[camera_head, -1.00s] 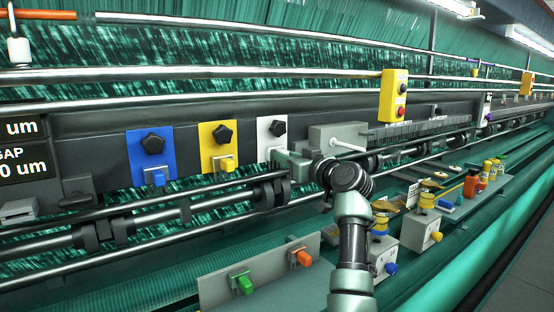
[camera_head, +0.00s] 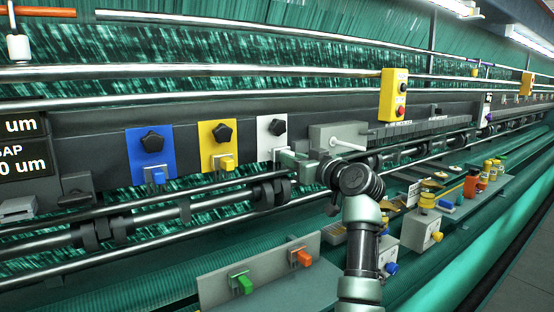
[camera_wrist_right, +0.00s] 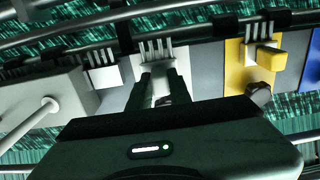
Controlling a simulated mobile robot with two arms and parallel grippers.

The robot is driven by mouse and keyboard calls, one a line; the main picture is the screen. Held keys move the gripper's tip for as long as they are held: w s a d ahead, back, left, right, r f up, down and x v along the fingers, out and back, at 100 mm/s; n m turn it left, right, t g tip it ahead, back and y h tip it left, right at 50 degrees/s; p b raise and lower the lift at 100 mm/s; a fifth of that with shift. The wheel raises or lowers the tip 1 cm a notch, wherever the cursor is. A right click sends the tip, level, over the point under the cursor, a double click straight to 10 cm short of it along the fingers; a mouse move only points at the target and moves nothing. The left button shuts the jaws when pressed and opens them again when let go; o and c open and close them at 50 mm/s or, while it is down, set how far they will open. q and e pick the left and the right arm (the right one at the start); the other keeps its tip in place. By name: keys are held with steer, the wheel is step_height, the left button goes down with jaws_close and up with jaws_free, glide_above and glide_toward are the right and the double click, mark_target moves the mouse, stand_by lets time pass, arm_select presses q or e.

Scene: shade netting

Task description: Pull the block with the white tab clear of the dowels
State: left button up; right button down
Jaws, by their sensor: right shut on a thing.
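The block with the white tab (camera_wrist_right: 155,66) shows in the right wrist view in front of several thin dowels, on a pale plate. The dowels still show just above it, and I cannot tell how far it sits on them. My right gripper (camera_wrist_right: 162,86) has its two dark fingers closed on this block. In the head view the right gripper (camera_head: 287,157) reaches in from the right to the foot of the white plate (camera_head: 265,138) with a black knob. The gripper and wrist mostly hide the block there. My left gripper is not in view.
A yellow plate (camera_head: 207,150) with a yellow tab and a blue plate (camera_head: 134,150) with a blue tab stand to the left. A grey box (camera_head: 325,135) with a white rod is close on the right. Metal rollers (camera_head: 205,195) run below.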

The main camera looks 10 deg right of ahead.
steer(key=shift+b+v, duration=0.3)
steer(key=shift+v, duration=0.9)
steer(key=shift+s, duration=0.1)
steer(key=shift+b+v, duration=0.4)
steer(key=shift+v, duration=1.55)
